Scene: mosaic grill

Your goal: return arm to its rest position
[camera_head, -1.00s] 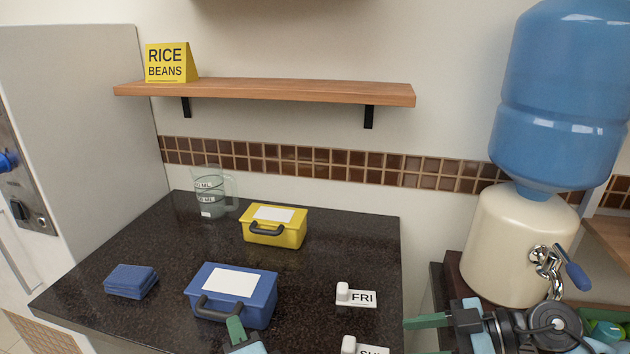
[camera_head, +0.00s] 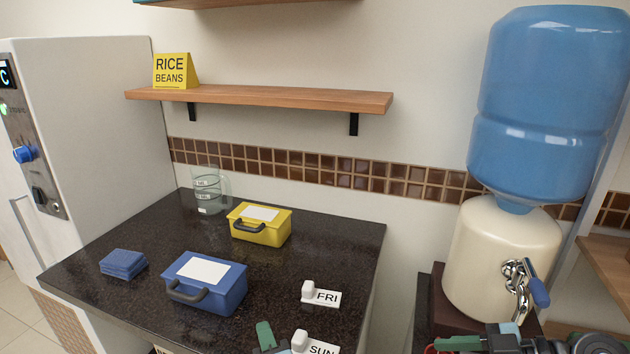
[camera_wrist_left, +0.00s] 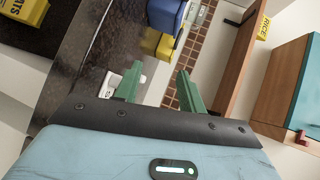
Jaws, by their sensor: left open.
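My left gripper (camera_head: 268,340) shows only partly at the bottom edge of the head view, beside the counter's front edge and right of the blue box (camera_head: 207,286). In the left wrist view, the left gripper (camera_wrist_left: 158,86) has its two green fingers apart with nothing between them. My right gripper (camera_head: 458,344) shows at the bottom right of the head view, in front of the water dispenser. It is cut off by the frame, so its jaw opening cannot be made out.
The dark counter (camera_head: 130,235) holds a yellow box (camera_head: 260,225), a blue cloth stack (camera_head: 123,264), a clear measuring jug (camera_head: 209,190), a FRI sign (camera_head: 322,295) and a SUN sign (camera_head: 316,344). The water dispenser (camera_head: 500,262) stands at right. A wooden shelf (camera_head: 270,99) is above.

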